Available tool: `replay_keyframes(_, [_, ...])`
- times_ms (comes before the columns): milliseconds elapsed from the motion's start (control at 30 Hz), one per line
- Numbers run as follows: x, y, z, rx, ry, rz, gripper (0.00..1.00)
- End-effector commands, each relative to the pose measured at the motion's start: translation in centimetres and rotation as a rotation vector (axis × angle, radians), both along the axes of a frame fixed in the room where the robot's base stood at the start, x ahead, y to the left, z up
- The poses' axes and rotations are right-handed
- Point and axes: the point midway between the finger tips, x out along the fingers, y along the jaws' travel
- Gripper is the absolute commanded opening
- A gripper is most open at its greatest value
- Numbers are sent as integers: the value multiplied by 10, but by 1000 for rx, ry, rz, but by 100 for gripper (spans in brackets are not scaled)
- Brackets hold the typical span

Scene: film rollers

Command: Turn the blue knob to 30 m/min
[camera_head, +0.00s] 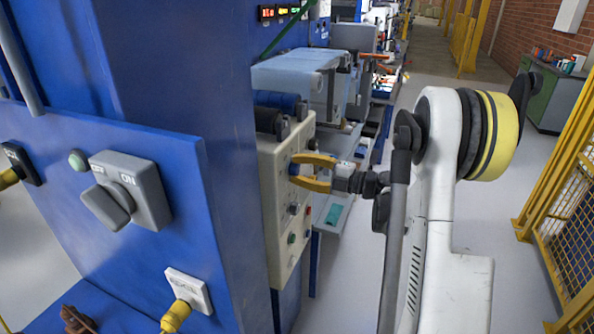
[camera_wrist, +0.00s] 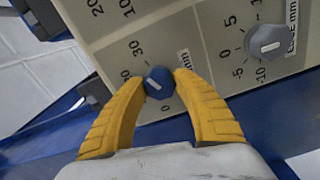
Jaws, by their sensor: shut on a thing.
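The blue knob (camera_wrist: 158,83) is on a beige control panel (camera_wrist: 210,30) and has a white pointer line on its face. The printed scale around it shows 0 and 30, with other marks partly hidden. My gripper (camera_wrist: 160,84) has its yellow fingers on both sides of the knob, shut on it. In the head view my gripper (camera_head: 302,171) reaches the panel's face from the right; the knob there is mostly hidden by the fingers. The line's exact reading is hard to tell.
A grey knob (camera_wrist: 265,42) with a scale marked in mm is to the right on the same panel. In the head view, a blue cabinet with a grey ON/OFF switch (camera_head: 125,190) stands at left.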

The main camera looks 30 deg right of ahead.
Motion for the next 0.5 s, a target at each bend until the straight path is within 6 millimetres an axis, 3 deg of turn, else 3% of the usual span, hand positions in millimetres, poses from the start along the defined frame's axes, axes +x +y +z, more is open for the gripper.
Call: replay_keyframes(500, [0, 0, 0, 164, 128, 0, 5])
